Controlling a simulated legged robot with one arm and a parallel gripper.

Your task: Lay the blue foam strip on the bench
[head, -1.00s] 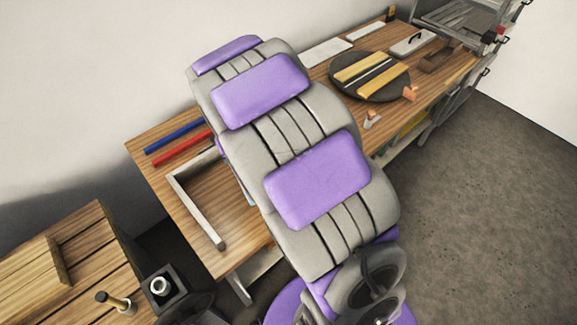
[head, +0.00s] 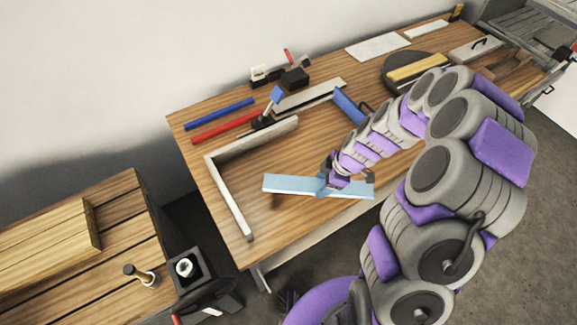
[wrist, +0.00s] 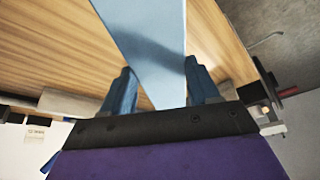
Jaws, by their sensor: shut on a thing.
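The light blue foam strip (head: 292,185) is held by my gripper (head: 334,184) over the front part of the wooden bench (head: 272,228). It looks roughly level. A shadow under its left end suggests it hangs a little above the wood, with its right end near the front edge. In the wrist view the strip (wrist: 150,35) passes between the two blue fingers of my gripper (wrist: 163,88), which are shut on it. The gap under the strip is hard to judge.
A grey L-shaped frame (head: 229,196) lies left of the strip. Behind are a red bar (head: 226,127), a blue bar (head: 219,114), a blue-handled tool (head: 348,106) and a dark round disc (head: 398,87). Bare wood lies between frame and strip.

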